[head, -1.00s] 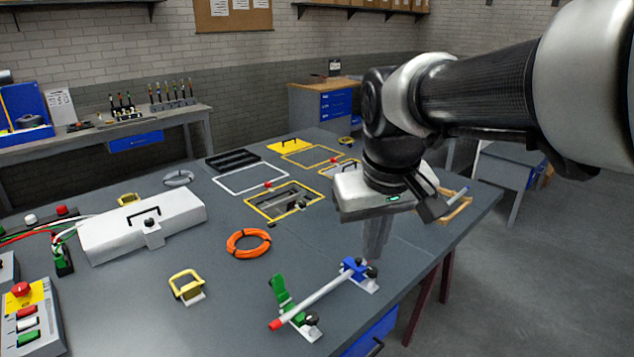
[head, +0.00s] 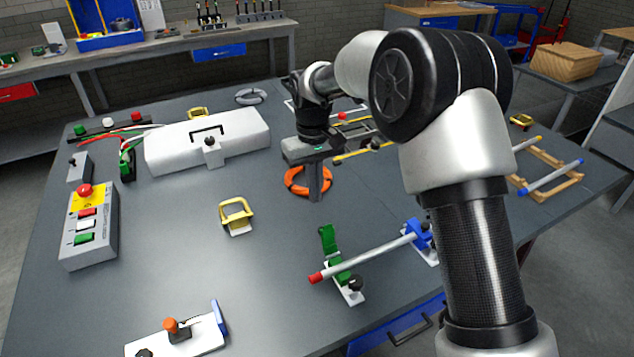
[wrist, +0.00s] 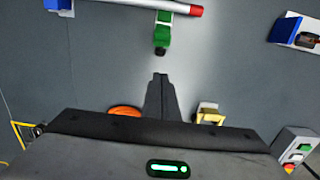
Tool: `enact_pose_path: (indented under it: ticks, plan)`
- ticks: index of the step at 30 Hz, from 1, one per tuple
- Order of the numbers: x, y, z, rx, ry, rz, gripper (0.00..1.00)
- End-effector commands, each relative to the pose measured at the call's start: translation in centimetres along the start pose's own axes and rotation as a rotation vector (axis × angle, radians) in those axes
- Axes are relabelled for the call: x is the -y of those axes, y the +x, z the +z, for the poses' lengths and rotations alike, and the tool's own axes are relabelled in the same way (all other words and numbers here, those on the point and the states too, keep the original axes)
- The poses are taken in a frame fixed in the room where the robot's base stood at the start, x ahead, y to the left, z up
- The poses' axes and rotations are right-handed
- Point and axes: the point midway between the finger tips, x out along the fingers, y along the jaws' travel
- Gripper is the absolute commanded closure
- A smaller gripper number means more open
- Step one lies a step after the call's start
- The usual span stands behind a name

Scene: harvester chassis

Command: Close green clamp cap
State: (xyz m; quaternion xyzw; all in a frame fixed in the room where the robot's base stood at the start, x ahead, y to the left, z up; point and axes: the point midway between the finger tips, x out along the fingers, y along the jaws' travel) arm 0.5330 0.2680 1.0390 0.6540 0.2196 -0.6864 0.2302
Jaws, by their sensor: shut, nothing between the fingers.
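The green clamp (head: 341,274) stands on a white base near the table's front edge. Its green cap (head: 328,239) is open and sticks up at the rod's far side. A pale rod (head: 370,255) with a red end lies through the green clamp and a blue clamp (head: 419,233) whose blue cap looks shut over it. My gripper (head: 315,197) points down, empty and shut, beyond the green cap near the orange ring. In the wrist view my fingertips (wrist: 160,76) are apart from the green cap (wrist: 163,40), which shows just above them in the picture.
A yellow-handled piece (head: 236,215) stands to the left. A white box (head: 207,140) and a button panel (head: 90,225) are farther left. The table between the yellow handle and green clamp is clear.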

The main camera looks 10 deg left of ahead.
Motion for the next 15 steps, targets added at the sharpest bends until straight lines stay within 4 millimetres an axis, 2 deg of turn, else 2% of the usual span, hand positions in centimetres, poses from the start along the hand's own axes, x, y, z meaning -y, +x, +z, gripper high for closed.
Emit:
enact_pose_path:
  ticks: [3,8,9,15]
  plan:
    - [0.0,2.9,0.1,0.005,0.001,-0.001,1.0]
    - [0.0,6.0,0.1,0.003,0.001,0.0,1.0]
    - [-0.1,5.1,0.9,-0.002,0.002,0.002,1.0]
    - [0.0,4.4,3.2,0.0,0.001,0.0,1.0]
